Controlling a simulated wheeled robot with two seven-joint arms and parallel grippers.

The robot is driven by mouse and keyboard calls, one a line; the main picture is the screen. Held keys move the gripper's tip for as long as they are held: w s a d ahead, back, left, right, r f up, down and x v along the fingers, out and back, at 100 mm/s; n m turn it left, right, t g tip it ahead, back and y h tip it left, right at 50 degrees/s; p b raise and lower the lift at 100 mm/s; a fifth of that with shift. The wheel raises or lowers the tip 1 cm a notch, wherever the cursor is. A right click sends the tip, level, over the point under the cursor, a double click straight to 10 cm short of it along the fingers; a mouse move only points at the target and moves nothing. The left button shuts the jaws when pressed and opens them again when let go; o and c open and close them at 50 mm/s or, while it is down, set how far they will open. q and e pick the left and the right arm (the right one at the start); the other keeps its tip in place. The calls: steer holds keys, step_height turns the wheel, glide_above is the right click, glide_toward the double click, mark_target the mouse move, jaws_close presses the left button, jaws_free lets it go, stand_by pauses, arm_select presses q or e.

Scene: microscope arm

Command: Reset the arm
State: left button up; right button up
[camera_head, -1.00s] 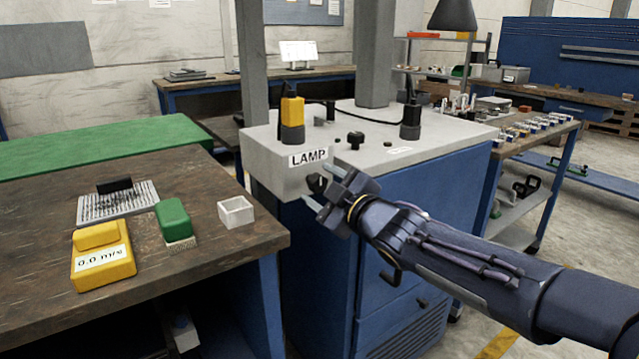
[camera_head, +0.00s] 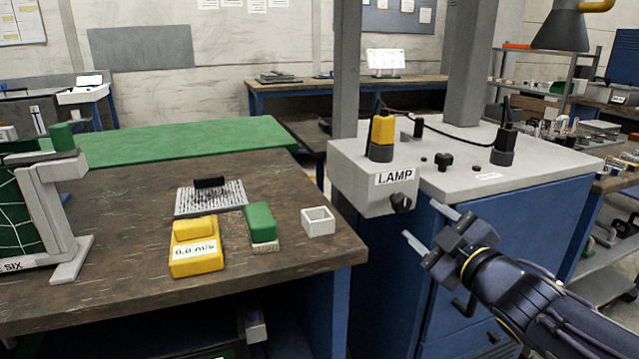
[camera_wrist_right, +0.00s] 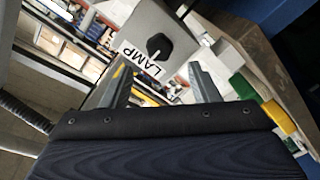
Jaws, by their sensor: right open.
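My right gripper (camera_head: 428,228) is open and empty in the head view, just below and right of the grey LAMP box. The black knob (camera_head: 401,202) sits on the front of the box, just above and apart from the fingertips. In the right wrist view the knob (camera_wrist_right: 159,46) shows beyond my open fingers (camera_wrist_right: 163,82), beside the LAMP label (camera_wrist_right: 140,62). A yellow and black block (camera_head: 382,137) stands on top of the box. No part clearly recognisable as a microscope arm shows. My left gripper is out of view.
The grey-topped blue cabinet (camera_head: 500,230) carries the box. The wooden bench (camera_head: 130,285) at left holds a yellow meter (camera_head: 196,258), a green-topped brush (camera_head: 262,224), a white open box (camera_head: 318,221) and a bristled pad (camera_head: 211,200). A grey-framed stand (camera_head: 52,190) is at far left.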

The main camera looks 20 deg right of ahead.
steer(key=s+a+f+m+g+h, duration=0.1)
steer(key=s+f+m+g+h, duration=0.1)
steer(key=s+f+m+g, duration=0.65)
steer(key=s+a+f+m+g+y, duration=0.3)
steer(key=s+a+f+g+y, duration=0.1)
steer(key=s+a+f, duration=0.7)
step_height(320, 180, up, 24)
steer(key=s+p, duration=0.1)
steer(key=p, duration=2.4)
steer(key=shift+s+d+r+y, duration=0.2)
steer(key=shift+r+y, duration=0.05)
steer(key=shift+y, duration=0.05)
